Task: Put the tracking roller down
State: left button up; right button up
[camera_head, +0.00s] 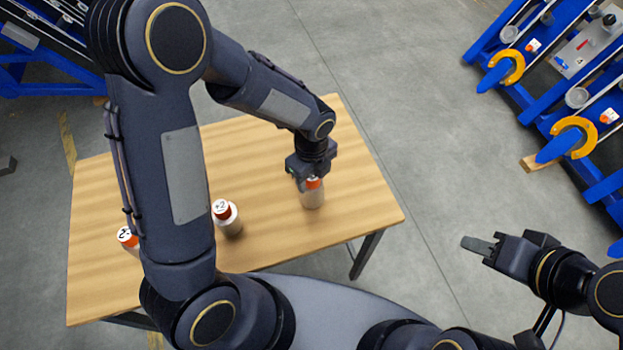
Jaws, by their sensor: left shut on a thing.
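A tracking roller (313,197), a pale cylinder with an orange top, is upright near the right part of the wooden table (355,190). My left gripper (312,177) comes down from above and is shut on its top. The roller's base is at or just over the tabletop; I cannot tell whether it touches. Part of its top is hidden by the fingers. My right gripper (478,245) is off the table to the right, away from the roller, and its jaw gap is not clear.
Two similar rollers with orange tops and white numbered faces stand on the table, one at the middle (228,219) and one at the left (128,238), partly behind my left arm. Blue frames with yellow hooks (575,137) stand at the right. The table's front right is clear.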

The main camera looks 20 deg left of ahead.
pick_arm(q)
notch_tip(320, 180, down, 2)
jog(key=o, duration=1.2)
jog(key=shift+c, duration=0.2)
jog(key=shift+s, duration=0.1)
